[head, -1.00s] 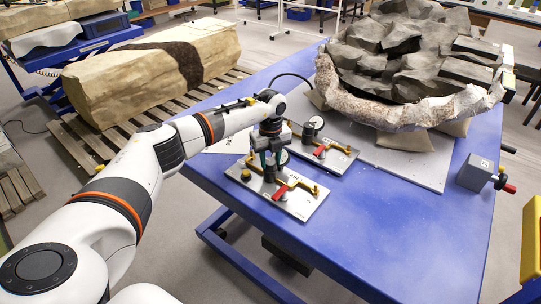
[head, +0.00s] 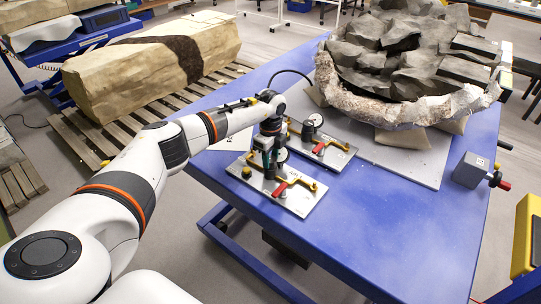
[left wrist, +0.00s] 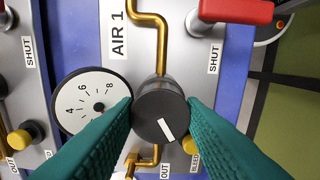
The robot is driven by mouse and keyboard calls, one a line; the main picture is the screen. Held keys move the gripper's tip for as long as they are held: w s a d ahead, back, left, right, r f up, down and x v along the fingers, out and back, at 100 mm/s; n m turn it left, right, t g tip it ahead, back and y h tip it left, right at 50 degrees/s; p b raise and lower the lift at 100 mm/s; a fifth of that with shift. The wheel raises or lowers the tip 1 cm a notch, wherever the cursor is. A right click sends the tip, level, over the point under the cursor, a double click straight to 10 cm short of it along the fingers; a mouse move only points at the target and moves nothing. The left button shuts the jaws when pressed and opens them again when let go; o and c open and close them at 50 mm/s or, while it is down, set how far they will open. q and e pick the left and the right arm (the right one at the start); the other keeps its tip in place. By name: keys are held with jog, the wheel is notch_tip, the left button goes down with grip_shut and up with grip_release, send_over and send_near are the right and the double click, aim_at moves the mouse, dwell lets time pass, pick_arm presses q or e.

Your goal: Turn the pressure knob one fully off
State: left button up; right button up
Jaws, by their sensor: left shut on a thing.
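The black pressure knob (left wrist: 160,112) stands on the metal panel marked AIR 1 (left wrist: 112,15), which also shows in the head view (head: 300,205). A white line on the knob's face points toward the lower right in the left wrist view. My left gripper (head: 269,162) reaches down over this panel. Its green fingers are shut on the knob, one on each side. In the head view the gripper mostly hides the knob. A dial gauge (left wrist: 92,100) sits left of the knob in the left wrist view. My right gripper is not in view.
A red lever (head: 281,190) and brass pipes (left wrist: 162,50) are close to the knob. A second similar panel (head: 335,158) lies just behind. A jacketed fossil block (head: 400,70) fills the table's back. The blue table (head: 380,235) is clear in front.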

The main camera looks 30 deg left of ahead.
aim_at(271, 159)
pick_arm(q)
jog(key=shift+w+r, duration=0.1)
jog(key=shift+r, duration=0.05)
jog(key=o, duration=1)
notch_tip(271, 159, up, 12)
jog(key=b, duration=0.3)
